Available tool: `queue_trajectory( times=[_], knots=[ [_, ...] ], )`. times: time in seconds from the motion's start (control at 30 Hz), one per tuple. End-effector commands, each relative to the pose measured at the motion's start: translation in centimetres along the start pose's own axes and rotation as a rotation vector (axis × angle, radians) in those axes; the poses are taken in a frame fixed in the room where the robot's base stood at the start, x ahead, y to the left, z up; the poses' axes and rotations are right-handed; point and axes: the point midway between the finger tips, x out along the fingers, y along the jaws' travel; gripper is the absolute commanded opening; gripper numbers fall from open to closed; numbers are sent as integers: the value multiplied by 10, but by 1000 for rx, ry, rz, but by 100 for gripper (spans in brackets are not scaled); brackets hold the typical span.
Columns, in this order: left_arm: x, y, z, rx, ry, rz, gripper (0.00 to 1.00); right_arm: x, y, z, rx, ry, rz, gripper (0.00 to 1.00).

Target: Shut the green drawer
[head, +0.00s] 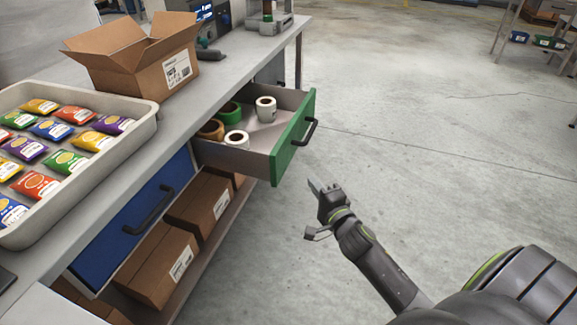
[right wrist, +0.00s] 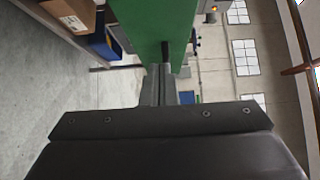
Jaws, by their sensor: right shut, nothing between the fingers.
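The green drawer (head: 293,138) is pulled out from the bench, its green front facing right with a dark bar handle (head: 310,132). Inside it lie several rolls of tape, white, green and tan. My right gripper (head: 316,186) is shut and empty, low and just to the right of the drawer front, apart from it in the head view. In the right wrist view the shut fingers (right wrist: 160,85) point toward the green front (right wrist: 155,30), which fills the top middle; whether they touch it I cannot tell there. My left gripper is not in view.
A blue drawer (head: 140,215) beside it is shut. On the bench stand a tray (head: 145,128) of colourful packets and an open cardboard box (head: 150,75). Cardboard boxes (head: 155,265) sit on the shelf below. The floor (head: 420,130) to the right is clear.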

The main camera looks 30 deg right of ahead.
Motion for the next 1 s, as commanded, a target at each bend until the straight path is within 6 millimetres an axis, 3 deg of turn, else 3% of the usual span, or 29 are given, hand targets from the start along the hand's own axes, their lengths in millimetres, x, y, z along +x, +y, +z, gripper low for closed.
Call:
queue_trajectory(
  times=[0.37,0.5,1.0],
  knots=[
    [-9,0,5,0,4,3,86,67,-2,1,0,0,0,0],
    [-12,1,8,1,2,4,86,81,-2,18,2,-1,0,0],
    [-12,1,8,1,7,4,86,91,0,28,-1,0,1,0]
  ],
)
